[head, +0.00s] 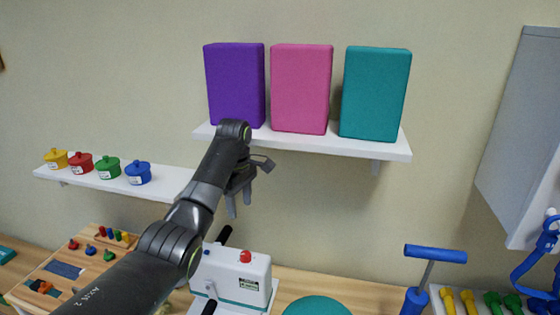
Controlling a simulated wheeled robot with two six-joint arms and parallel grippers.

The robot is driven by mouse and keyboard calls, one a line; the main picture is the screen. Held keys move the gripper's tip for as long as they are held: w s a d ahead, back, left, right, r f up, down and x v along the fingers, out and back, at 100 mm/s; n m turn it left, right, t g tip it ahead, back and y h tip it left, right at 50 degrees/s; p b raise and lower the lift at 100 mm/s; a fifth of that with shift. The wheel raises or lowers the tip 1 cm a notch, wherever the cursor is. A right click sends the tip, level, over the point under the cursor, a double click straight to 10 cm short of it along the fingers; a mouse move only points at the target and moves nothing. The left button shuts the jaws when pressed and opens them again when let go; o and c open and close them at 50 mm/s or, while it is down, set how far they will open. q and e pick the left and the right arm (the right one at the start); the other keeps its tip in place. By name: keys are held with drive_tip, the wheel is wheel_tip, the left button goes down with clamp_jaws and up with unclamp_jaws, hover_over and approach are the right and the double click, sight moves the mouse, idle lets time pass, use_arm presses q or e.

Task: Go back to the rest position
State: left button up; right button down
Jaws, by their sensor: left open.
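My left gripper (240,203) hangs with its fingers pointing down, just below the front of the upper white shelf (300,144). Its fingers are apart, with nothing between them. The left arm comes in from the lower left and crosses in front of the gap between the two shelves. My right gripper is not in the head view. On the upper shelf stand a purple block (235,85), a pink block (300,88) and a teal block (375,92), all upright side by side.
A lower shelf (100,183) holds yellow, red, green and blue lidded pots. On the table below are a pegboard (95,245), a white device (232,277) with a red knob, a teal disc (317,306) and a blue T-handled pump (434,256). A grey panel (520,130) hangs at right.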

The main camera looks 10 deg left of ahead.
use_arm(q)
drive_tip(key=s+a+f+m+t, duration=0.1)
drive_tip(key=s+a+f+m, duration=0.2)
drive_tip(key=s+f, duration=0.7)
drive_tip(key=s+a+f+m+t, duration=0.1)
drive_tip(key=s+a+f+m, duration=0.25)
drive_tip(key=s+f, duration=0.65)
drive_tip(key=s+a+f+m+t+y, duration=0.2)
drive_tip(key=s+m, duration=0.5)
drive_tip(key=s, duration=1.9)
wheel_tip(320, 180, down, 33)
drive_tip(key=a+g+b, duration=0.2)
drive_tip(key=a+b, duration=0.1)
drive_tip(key=b, duration=0.5)
drive_tip(key=s+d+f+b, duration=0.1)
drive_tip(key=s+f+b, duration=0.2)
drive_tip(key=s+f, duration=0.4)
drive_tip(key=s+f+h+b, duration=0.1)
drive_tip(key=s+f+b, duration=0.2)
drive_tip(key=s+f, duration=0.5)
wheel_tip(320, 180, down, 6)
drive_tip(key=shift+d+f+g+b, duration=0.25)
drive_tip(key=shift+d+g+b, duration=0.05)
drive_tip(key=shift+d+g, duration=0.1)
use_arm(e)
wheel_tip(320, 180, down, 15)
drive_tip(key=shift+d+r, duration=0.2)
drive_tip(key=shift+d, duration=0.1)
